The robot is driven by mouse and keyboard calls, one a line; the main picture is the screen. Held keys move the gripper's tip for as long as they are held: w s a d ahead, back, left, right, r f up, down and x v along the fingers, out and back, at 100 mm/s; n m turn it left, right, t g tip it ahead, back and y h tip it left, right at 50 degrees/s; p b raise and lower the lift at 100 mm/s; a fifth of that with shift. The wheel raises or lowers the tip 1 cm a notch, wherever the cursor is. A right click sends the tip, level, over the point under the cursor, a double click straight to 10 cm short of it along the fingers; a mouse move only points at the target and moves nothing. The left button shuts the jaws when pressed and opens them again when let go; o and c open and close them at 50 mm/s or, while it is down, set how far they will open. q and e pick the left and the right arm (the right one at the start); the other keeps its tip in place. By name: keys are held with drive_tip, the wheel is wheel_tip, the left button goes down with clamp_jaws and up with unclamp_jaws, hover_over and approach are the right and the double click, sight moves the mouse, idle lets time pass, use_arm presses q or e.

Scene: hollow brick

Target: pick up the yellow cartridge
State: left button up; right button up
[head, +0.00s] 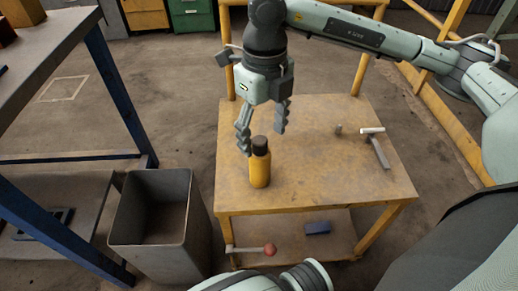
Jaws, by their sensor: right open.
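The yellow cartridge (260,168) stands upright on the wooden top of a yellow-framed table (320,183). It has a black cap. My right gripper (262,140) points down just above and behind it, with its fingers spread and nothing between them. The left fingertip is close to the cartridge's cap; whether they touch I cannot tell. My left gripper does not show.
A hammer-like tool (376,146) and a small grey piece (338,130) are on the table's right side. A grey open bin (158,220) stands left of the table. A blue block (317,228) and a red-ended rod (250,250) are on the lower shelf. A blue-legged workbench (100,62) is at left.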

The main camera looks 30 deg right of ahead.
sight(260, 157)
wheel_tip(260, 157, down, 2)
drive_tip(key=shift+s+a+f, duration=0.1)
drive_tip(key=shift+f, duration=0.05)
drive_tip(key=shift+w+a+f+p, duration=0.1)
drive_tip(key=shift+w+f+p, duration=0.1)
drive_tip(key=shift+f, duration=1.1)
drive_tip(key=shift+w+a+f+p, duration=0.1)
drive_tip(key=shift+f+p, duration=0.1)
drive_tip(key=shift+f, duration=1.1)
drive_tip(key=shift+c, duration=0.2)
clamp_jaws()
